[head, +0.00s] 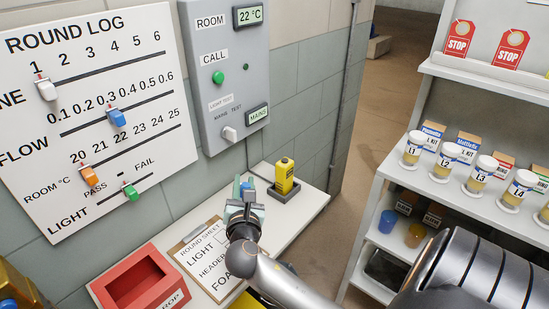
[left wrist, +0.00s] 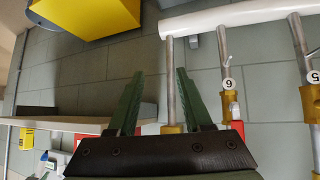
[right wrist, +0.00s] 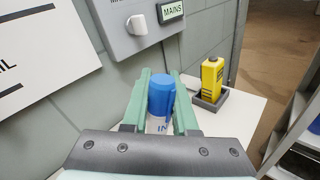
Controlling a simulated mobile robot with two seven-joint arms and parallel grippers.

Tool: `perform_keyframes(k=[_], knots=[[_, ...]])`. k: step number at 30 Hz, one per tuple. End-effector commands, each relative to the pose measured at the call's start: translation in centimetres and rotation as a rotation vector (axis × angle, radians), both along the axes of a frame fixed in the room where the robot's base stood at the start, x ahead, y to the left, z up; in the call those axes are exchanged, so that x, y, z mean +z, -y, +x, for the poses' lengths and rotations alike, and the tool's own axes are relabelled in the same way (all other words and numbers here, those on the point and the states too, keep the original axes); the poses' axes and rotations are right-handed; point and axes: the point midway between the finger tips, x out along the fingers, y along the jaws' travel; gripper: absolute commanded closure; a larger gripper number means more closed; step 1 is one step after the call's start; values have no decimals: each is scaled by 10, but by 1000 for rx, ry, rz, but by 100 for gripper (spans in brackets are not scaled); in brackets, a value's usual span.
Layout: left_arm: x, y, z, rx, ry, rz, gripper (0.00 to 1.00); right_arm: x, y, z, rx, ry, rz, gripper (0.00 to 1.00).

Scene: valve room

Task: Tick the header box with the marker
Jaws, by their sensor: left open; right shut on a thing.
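The round sheet (head: 193,258) lies on a clipboard on the counter, printed with LIGHT, HEADER and FOAM lines. My right arm and gripper (head: 244,194) cover its right side, so I cannot make out the header box. My right gripper, also in the right wrist view (right wrist: 160,78), is shut on the marker (right wrist: 161,92), a round thing with a blue top and a white, partly hidden label. It is above the counter's back part, beyond the sheet. My left gripper (left wrist: 158,80) is open and empty in the left wrist view, facing a tiled wall.
A red tray (head: 110,290) stands left of the sheet. A grey panel (head: 215,100) and a ROUND LOG board (head: 60,205) hang on the wall. Numbered pipes (left wrist: 228,110) are near my left gripper.

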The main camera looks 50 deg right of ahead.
Motion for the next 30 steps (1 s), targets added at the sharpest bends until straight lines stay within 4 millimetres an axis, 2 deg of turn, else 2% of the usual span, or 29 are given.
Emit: perform_keyframes(k=[5, 11, 23, 30], knots=[[-2, 0, 0, 0, 0, 0, 50, 3, -9, 7, 8, 6, 8, 100], [-13, 0, 0, 0, 0, 0, 50, -7, -9, 7, 8, 6, 8, 100], [-57, 1, -1, -2, -10, -1, 50, -43, -8, 7, 7, 7, 8, 100], [-78, 14, 2, -24, -19, -15, 50, -66, -9, 7, 8, 6, 9, 100]])
